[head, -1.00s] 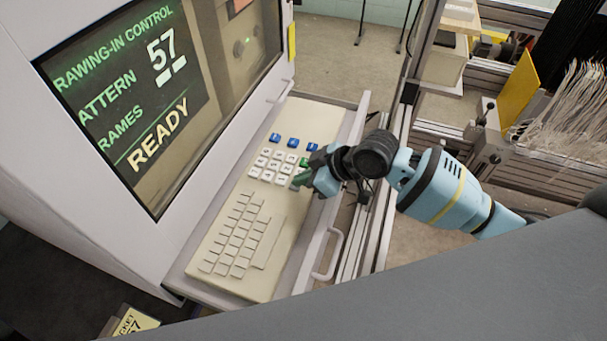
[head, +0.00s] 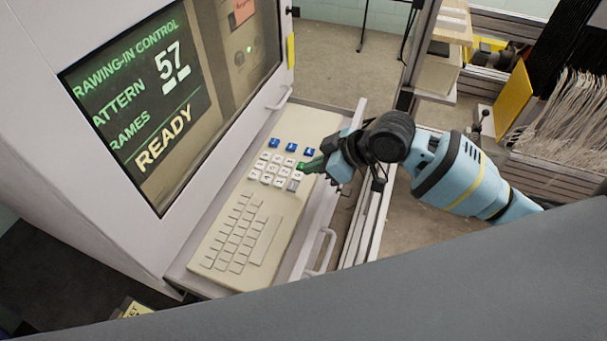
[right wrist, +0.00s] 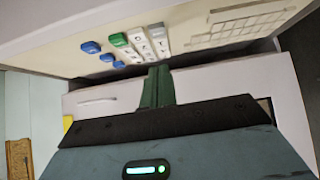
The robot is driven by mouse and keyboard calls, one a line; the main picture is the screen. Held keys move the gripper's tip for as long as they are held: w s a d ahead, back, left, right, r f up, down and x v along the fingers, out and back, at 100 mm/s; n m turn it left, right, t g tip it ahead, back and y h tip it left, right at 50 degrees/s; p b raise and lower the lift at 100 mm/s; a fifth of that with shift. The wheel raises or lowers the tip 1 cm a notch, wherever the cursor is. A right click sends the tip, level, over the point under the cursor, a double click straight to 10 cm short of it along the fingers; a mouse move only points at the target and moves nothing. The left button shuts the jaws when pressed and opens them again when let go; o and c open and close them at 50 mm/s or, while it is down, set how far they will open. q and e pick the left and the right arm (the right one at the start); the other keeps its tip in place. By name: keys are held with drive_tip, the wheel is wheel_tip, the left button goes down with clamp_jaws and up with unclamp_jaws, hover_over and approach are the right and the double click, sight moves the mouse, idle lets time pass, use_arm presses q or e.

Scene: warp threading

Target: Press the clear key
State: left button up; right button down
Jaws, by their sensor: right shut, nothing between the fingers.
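A beige keyboard (head: 215,238) sits on a pull-out shelf below a screen. Its keypad has white keys (head: 267,168), blue keys (head: 291,147) along the top, a green key (head: 301,166) and a grey key (head: 292,186). I cannot read the labels, so I cannot tell which is the clear key. My right gripper (head: 310,166) is shut and empty, its dark green fingertips right beside the green key at the keypad's right edge. In the right wrist view the shut fingers (right wrist: 158,84) point toward the keypad, apart from the green key (right wrist: 118,40). My left gripper is out of view.
The screen (head: 150,110) reads pattern 57 and READY. A shelf handle (head: 322,253) and metal rails stand to the right of the keyboard. A yellow panel (head: 513,97) and white threads (head: 570,115) are at the far right.

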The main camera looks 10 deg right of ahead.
drive_tip(key=shift+v, duration=2.55)
drive_tip(key=shift+w+a+r, duration=0.1)
